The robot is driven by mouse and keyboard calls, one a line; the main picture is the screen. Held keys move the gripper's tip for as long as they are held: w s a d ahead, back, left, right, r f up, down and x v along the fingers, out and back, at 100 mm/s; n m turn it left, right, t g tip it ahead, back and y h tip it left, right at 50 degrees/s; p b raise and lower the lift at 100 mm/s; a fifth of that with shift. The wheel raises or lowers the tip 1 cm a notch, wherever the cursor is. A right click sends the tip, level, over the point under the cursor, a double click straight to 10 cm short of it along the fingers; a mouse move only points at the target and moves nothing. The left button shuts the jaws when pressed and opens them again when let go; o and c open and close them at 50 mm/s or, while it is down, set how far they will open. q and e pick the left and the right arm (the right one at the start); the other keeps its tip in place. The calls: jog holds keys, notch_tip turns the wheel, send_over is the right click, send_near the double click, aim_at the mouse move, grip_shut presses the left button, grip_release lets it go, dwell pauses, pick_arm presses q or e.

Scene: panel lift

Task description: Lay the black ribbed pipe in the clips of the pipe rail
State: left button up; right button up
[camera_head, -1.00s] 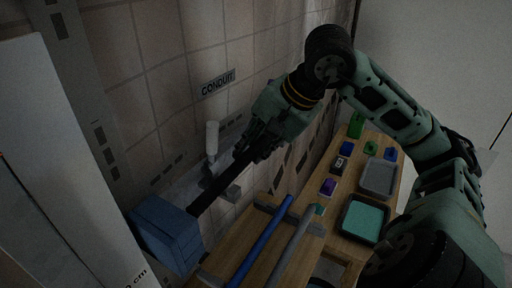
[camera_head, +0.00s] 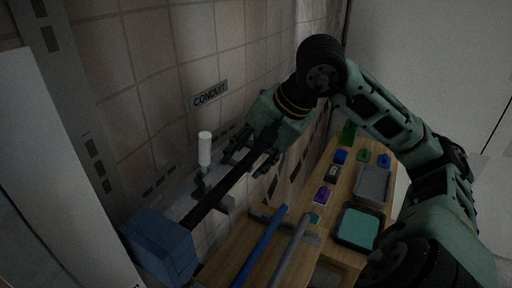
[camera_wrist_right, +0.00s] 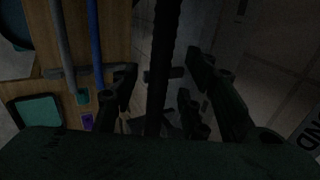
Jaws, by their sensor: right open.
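The black ribbed pipe (camera_head: 215,197) runs diagonally along the wall in the head view, its near end by a blue box (camera_head: 160,246). A grey bracket (camera_head: 227,204), which looks like a clip of the pipe rail, shows beside the pipe. I cannot tell whether the pipe is seated in it. My right gripper (camera_head: 250,160) is open at the pipe's far part. In the right wrist view the pipe (camera_wrist_right: 163,55) runs between the spread fingers (camera_wrist_right: 160,95), with gaps on both sides. The fingers and darkness hide the far clips. My left gripper is out of view.
A CONDUIT label (camera_head: 210,94) and a white cylinder (camera_head: 205,150) are at the wall. A wooden table (camera_head: 233,245) holds a blue rod (camera_head: 261,247), a grey rod (camera_head: 290,252), a teal tray (camera_head: 359,228), a grey tray (camera_head: 373,184) and several small blocks.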

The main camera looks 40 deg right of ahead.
jog(key=v, duration=1.1)
jog(key=shift+s+r, duration=0.2)
jog(key=shift+r, duration=0.15)
